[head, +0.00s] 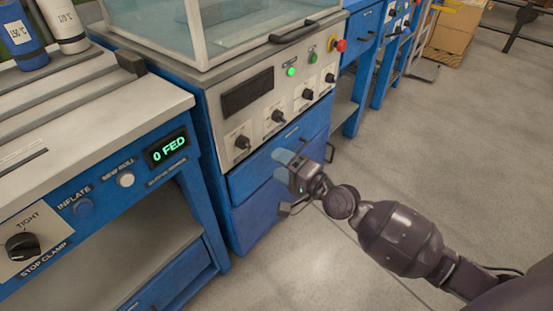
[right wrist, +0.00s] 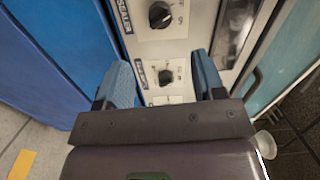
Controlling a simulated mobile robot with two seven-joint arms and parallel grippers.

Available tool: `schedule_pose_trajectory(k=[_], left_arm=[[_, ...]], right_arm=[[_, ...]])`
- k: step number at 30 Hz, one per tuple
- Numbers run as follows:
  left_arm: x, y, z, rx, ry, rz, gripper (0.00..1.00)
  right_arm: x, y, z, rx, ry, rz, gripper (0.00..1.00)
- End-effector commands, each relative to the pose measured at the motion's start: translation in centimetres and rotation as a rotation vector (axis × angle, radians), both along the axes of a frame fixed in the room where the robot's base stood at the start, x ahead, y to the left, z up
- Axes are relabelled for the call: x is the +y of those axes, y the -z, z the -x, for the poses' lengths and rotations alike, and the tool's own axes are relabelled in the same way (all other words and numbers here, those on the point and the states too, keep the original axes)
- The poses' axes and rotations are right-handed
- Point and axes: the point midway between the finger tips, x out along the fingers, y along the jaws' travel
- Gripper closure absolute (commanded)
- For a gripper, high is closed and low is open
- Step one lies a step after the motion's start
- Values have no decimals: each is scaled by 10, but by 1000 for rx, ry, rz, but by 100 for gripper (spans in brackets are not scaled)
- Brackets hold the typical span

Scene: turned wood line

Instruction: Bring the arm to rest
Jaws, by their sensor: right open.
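My right gripper (head: 284,157) is in the middle of the head view, in front of the blue drawers of a machine. My right arm (head: 400,238) reaches to it from the lower right. In the right wrist view the two blue fingertips of the right gripper (right wrist: 164,82) stand wide apart with nothing between them. Beyond them is the machine's pale control panel (right wrist: 168,52) with black knobs. I cannot tell from these views whether the fingers touch the machine. My left arm is not in view.
The machine's panel (head: 262,122) has several knobs, lit green buttons and a red button (head: 340,45). At the left stands a blue bench (head: 100,110) with a display reading "0 FED" (head: 168,148). Cardboard boxes (head: 455,30) stand at the back. Grey floor (head: 450,150) is clear at the right.

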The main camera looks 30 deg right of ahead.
Motion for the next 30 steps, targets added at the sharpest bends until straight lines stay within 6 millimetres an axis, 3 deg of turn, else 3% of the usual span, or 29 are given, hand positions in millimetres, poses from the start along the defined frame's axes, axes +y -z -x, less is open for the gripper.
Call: schedule_pose_trajectory(k=[8,13,30], left_arm=[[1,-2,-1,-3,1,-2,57],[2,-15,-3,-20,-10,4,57],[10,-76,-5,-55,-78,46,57]], right_arm=[[0,-1,2,-1,0,8,37],[1,-11,25,-11,-1,121,37],[2,-42,202,13,-36,907,37]])
